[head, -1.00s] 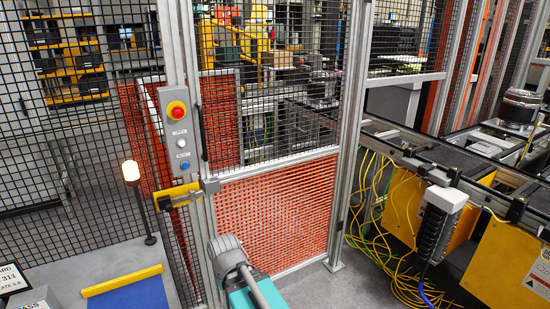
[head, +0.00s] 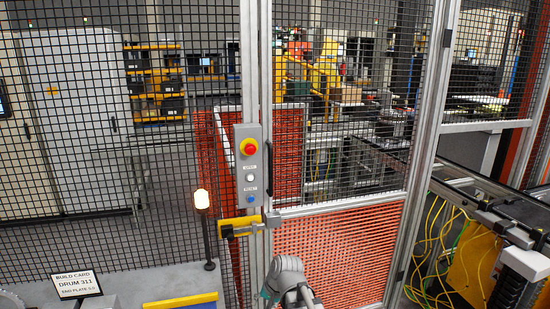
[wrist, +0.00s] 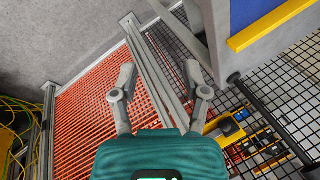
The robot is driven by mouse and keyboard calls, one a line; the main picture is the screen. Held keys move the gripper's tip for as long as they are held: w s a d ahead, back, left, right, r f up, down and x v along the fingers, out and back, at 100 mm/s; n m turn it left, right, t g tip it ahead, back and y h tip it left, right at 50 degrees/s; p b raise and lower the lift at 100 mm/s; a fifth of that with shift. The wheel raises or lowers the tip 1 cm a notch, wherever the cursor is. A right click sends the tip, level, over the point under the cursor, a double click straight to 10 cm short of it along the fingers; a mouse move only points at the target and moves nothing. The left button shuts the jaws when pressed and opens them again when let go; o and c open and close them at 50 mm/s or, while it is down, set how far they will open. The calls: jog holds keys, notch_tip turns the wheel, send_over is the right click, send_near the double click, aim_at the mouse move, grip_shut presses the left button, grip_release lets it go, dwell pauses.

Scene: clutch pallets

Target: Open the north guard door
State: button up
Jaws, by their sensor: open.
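The guard door (head: 340,205) is a mesh panel with an orange lower part, in a grey metal frame. It looks shut against its left post. A yellow latch (head: 240,222) with a silver bolt sits across the post and door edge. A dark handle (head: 270,168) stands upright on the door's left edge, above the latch. My gripper (wrist: 160,72) is open and empty in the wrist view, with the orange panel (wrist: 95,110) and frame posts beyond its fingers. In the wrist view a yellow latch part (wrist: 228,128) lies right of the fingers. The head view shows only my arm, below the latch.
A grey control box (head: 250,165) with a red stop button is on the post. A lit lamp (head: 202,200) stands left of it. A build card (head: 76,285) is at the lower left. A conveyor (head: 475,195) and yellow cables (head: 432,245) are at the right.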

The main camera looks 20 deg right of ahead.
jog(key=w+d+r+m+t+y+p, duration=0.2)
jog(key=w+r+m+t+y+p, duration=0.4)
jog(key=w+r+m, duration=0.85)
jog(key=w+d+r+m+t+h+p, duration=0.3)
jog(key=w+d+r+m+t, duration=0.1)
jog(key=w+d+r+m, duration=0.1)
jog(key=w+d+r+m+t+h+p, duration=0.3)
jog(key=w+d+r+m, duration=0.3)
jog(key=r, duration=0.5)
jog(key=d+m+t, duration=0.1)
jog(key=d+m, duration=0.1)
jog(key=m, duration=0.1)
jog(key=shift+w+t, duration=0.25)
jog(key=shift+t, duration=0.15)
jog(key=shift+w+r+m, duration=0.1)
jog(key=shift+w+m, duration=0.05)
jog(key=shift+m, duration=0.1)
jog(key=x, duration=1.3)
jog(key=shift+w, duration=0.3)
jog(key=shift+a, duration=0.1)
jog(key=shift+c, duration=0.3)
grip_shut()
